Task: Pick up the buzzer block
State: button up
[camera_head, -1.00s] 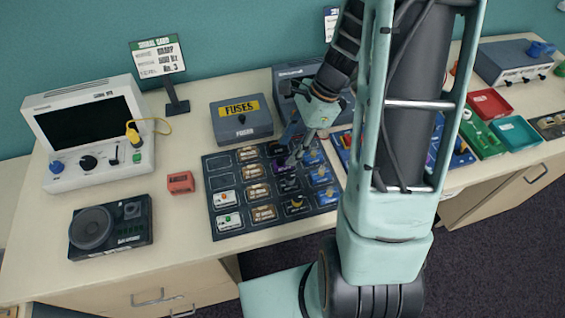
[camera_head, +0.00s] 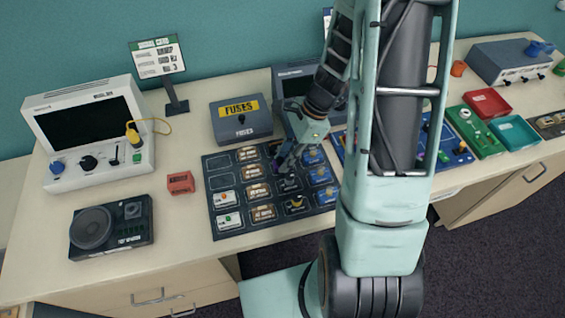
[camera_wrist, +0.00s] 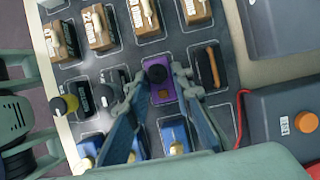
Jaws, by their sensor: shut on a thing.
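The buzzer block is a purple block with a round black knob on top (camera_wrist: 161,86). It sits in a cell of the dark block board (camera_head: 226,222), and the wrist view shows it between my two fingers. My gripper (camera_wrist: 155,88) is shut on the block's sides, with a finger on each side. In the head view my gripper (camera_head: 285,167) reaches down over the board, and its fingers and the arm hide most of the block. Whether the block is lifted off the board I cannot tell.
Brown blocks (camera_wrist: 99,27) and blue blocks (camera_wrist: 175,136) stand in neighbouring cells, close to my fingers. A dark block with an orange bar (camera_wrist: 208,68) stands beside it. The fuses box (camera_head: 241,120) is behind the board. A small red block (camera_head: 180,182) lies to its left.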

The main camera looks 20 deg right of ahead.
grip_shut()
jog(key=shift+r, duration=0.2)
jog(key=shift+r+p, duration=0.55)
jog(key=shift+p, duration=0.1)
jog(key=s+r+p, duration=0.1)
jog(key=s+r, duration=1)
jog(key=s, duration=0.3)
jog(key=shift+r+p, duration=0.2)
jog(key=shift+p, duration=0.15)
